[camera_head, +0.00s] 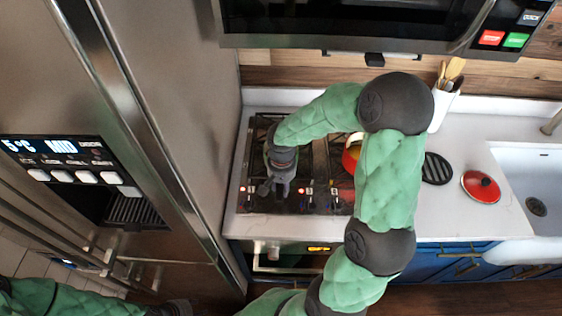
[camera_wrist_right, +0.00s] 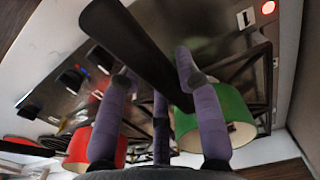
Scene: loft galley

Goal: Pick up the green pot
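The green pot (camera_wrist_right: 240,118) sits on the stovetop in the right wrist view, its pale inside facing down-right. A long dark handle (camera_wrist_right: 140,55) runs from the pot's side up and left. My right gripper (camera_wrist_right: 157,72) is open, its purple fingers spread on both sides of the handle, not closed on it. In the head view my right gripper (camera_head: 278,186) hangs over the left part of the stove and, with the forearm, hides most of the pot.
A red pot (camera_head: 352,152) stands right of my right gripper, partly behind my arm. A black trivet (camera_head: 437,168) and a red lid (camera_head: 481,187) lie on the white counter. A utensil holder (camera_head: 443,105) stands at the back. The fridge (camera_head: 165,90) closes off the left; the microwave (camera_head: 350,22) hangs above.

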